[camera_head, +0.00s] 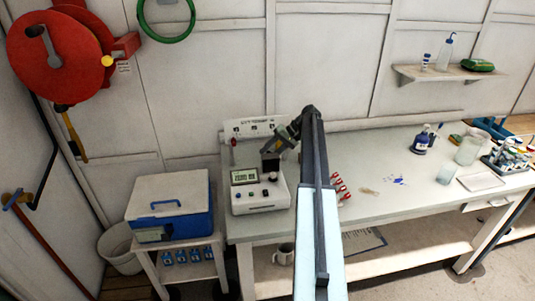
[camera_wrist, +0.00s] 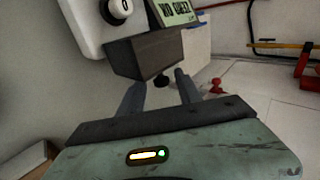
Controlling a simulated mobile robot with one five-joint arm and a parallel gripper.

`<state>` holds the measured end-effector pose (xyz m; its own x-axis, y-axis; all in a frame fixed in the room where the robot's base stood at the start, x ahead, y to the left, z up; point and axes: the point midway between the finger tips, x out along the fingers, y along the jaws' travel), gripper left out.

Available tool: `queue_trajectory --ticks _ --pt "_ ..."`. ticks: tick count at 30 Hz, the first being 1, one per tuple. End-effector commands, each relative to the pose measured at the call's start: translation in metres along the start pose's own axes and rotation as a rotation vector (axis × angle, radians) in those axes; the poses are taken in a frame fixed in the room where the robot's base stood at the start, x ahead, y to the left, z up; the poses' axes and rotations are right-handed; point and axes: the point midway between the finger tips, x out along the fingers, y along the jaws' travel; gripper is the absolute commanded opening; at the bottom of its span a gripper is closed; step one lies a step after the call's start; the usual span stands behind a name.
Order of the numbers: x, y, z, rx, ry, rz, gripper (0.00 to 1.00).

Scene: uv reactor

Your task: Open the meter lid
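The meter (camera_head: 262,197) is a white box with a small green display and knobs, at the left end of the bench. A dark block on its top (camera_head: 270,161) looks like the lid and seems closed. In the wrist view, part of the meter (camera_wrist: 88,28) shows at the top, tilted, with the dark lid block (camera_wrist: 145,56) below its display. My gripper (camera_wrist: 159,78) has its two grey fingers apart, close to this block. My gripper (camera_head: 275,150) is partly hidden in the head view.
A blue-and-white cooler (camera_head: 168,205) stands on a low stand at left. Red-capped items (camera_head: 340,188) lie right of my arm. Bottles (camera_head: 421,142) and a tube rack stand farther right. A white panel (camera_head: 255,128) stands behind the meter. The bench's middle is mostly clear.

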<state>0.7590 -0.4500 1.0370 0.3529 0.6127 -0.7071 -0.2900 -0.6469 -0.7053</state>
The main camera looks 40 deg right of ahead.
Motion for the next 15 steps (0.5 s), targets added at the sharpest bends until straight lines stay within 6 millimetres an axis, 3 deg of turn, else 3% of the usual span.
queue_trajectory --ticks 8,15 --pt "-0.002 -0.003 0.000 -0.002 -0.003 -0.002 0.41" --pt "-0.042 -0.007 -0.001 -0.002 -0.002 -0.001 0.41"
